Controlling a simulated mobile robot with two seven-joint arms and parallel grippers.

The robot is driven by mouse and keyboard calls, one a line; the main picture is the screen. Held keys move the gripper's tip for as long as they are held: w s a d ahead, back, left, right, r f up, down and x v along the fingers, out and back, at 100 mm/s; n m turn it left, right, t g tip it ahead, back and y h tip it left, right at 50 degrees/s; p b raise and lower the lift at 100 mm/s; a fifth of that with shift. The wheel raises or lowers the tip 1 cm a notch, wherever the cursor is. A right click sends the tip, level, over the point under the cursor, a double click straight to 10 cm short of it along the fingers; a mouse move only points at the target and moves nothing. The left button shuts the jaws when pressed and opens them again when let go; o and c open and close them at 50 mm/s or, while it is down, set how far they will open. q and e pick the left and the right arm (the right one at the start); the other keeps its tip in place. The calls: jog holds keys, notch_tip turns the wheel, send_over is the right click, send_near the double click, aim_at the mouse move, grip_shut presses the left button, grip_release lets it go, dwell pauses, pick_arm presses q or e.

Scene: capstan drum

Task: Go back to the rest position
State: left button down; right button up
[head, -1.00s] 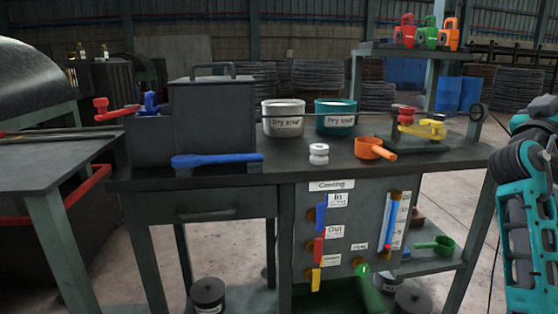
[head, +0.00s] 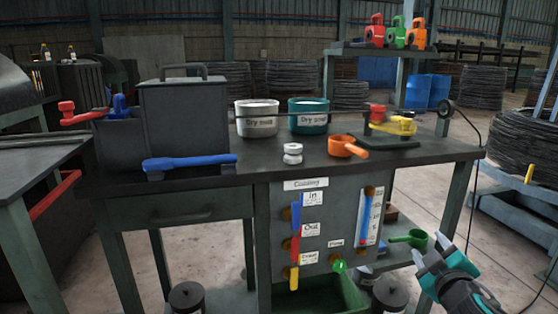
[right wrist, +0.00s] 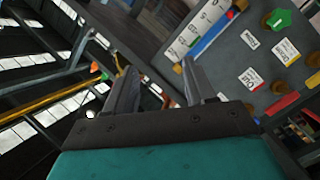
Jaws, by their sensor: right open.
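My right gripper (head: 434,258) is at the lower right of the head view, in front of the bench's right leg and low shelf. Its two fingers are apart with nothing between them. In the right wrist view the open fingers (right wrist: 160,88) point toward the bench side, with the cooling panel (right wrist: 255,70) to their right. My left gripper is in neither view.
A green ladle (head: 408,238) lies on the low shelf near my right gripper. A wire coil (head: 515,145) stands at right.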

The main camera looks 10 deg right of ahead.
jog(key=s+a+f+n+g+y, duration=0.1)
jog(key=s+a+f+g+y, duration=0.25)
jog(key=s+a+f, duration=0.6)
jog(key=s+a+f+g+y, duration=0.3)
jog(key=s+a+f+y, duration=0.3)
jog(key=s+f, duration=0.6)
jog(key=w+a+r+m+t+h, duration=0.15)
jog(key=a+m, duration=0.35)
jog(key=a, duration=0.5)
pick_arm(q)
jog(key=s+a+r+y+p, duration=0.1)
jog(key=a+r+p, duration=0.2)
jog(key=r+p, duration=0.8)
jog(key=p, duration=0.4)
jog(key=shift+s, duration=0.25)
pick_arm(e)
jog(key=s+d+r, duration=0.1)
jog(key=d+r, duration=0.2)
jog(key=r, duration=0.8)
jog(key=shift+d+r+h, duration=0.2)
jog(key=shift+h, duration=0.2)
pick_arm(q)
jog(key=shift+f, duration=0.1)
pick_arm(e)
jog(key=shift+c, duration=0.4)
